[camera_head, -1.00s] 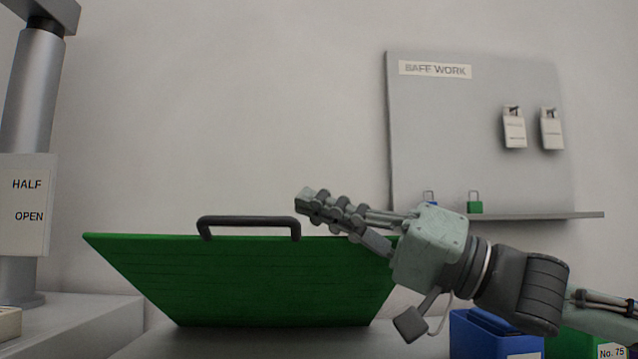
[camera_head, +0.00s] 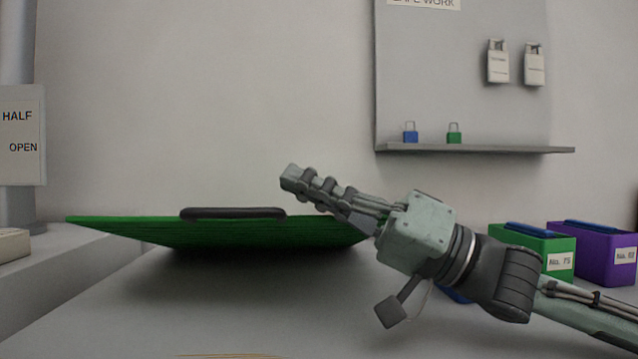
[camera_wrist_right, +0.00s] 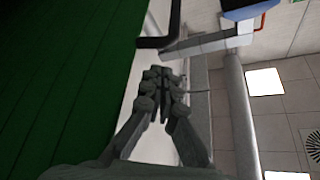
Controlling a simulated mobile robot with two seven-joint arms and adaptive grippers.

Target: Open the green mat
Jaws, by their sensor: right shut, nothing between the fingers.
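The green mat (camera_head: 220,233) is a flat panel with a dark handle (camera_head: 233,213) along its raised edge. In the head view it is tilted up off the grey table, its near side casting a shadow below. My right gripper (camera_head: 290,178) is shut and empty, to the right of the handle and apart from it in the picture. In the right wrist view the gripper (camera_wrist_right: 160,75) points up the picture, with the green mat (camera_wrist_right: 60,80) filling the left side and part of the dark handle (camera_wrist_right: 165,30) ahead. My left gripper is not in view.
A grey board with a shelf (camera_head: 480,149) holds small padlocks and tags on the wall. A green box (camera_head: 530,252) and a purple box (camera_head: 600,250) stand at right. A "HALF OPEN" sign (camera_head: 22,135) hangs at left.

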